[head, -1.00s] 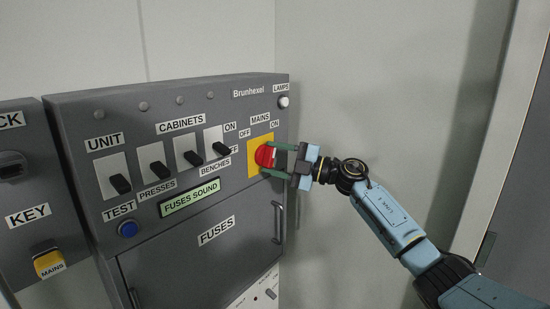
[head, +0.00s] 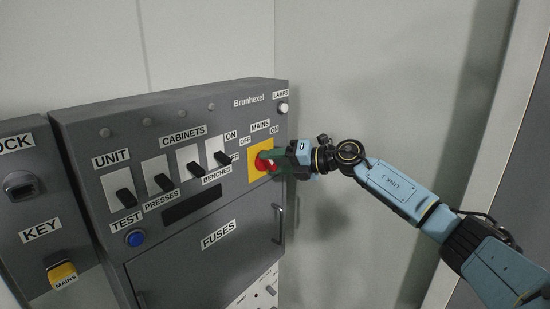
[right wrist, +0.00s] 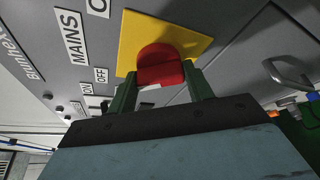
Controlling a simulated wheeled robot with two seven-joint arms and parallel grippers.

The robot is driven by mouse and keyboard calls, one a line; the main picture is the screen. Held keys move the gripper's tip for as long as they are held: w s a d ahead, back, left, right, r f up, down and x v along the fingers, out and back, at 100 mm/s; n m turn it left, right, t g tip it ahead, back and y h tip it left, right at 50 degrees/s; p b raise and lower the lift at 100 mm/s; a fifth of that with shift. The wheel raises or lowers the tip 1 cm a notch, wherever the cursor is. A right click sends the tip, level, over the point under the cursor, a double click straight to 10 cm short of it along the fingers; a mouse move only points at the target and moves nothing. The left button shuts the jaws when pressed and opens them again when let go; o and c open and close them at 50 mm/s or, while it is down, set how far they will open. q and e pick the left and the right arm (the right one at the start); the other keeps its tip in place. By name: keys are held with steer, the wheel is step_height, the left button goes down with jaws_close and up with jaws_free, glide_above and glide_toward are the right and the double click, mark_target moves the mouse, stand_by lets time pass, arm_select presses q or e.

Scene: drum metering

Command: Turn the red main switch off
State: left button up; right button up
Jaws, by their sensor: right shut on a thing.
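The red main switch (head: 263,166) sits on a yellow plate (head: 253,172) at the right of the grey panel, under the MAINS label with OFF and ON marks. My right gripper (head: 274,160) is at the switch, its green fingers on either side of the red handle and shut on it. In the right wrist view the red handle (right wrist: 160,66) lies between the two fingers in front of the yellow plate (right wrist: 190,38). In the head view the near finger hides part of the handle. My left gripper is not in view.
Several black cabinet switches (head: 195,169) line the panel left of the mains switch. The display strip (head: 192,203) is dark. A fuse door with a handle (head: 278,223) lies below the switch. A bare wall (head: 370,80) stands at the right.

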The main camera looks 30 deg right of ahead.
steer(key=shift+n+h+p, duration=0.6)
steer(key=shift+n, duration=0.2)
steer(key=o, duration=1)
steer(key=shift+b+v, duration=2.75)
steer(key=shift+v, duration=3.95)
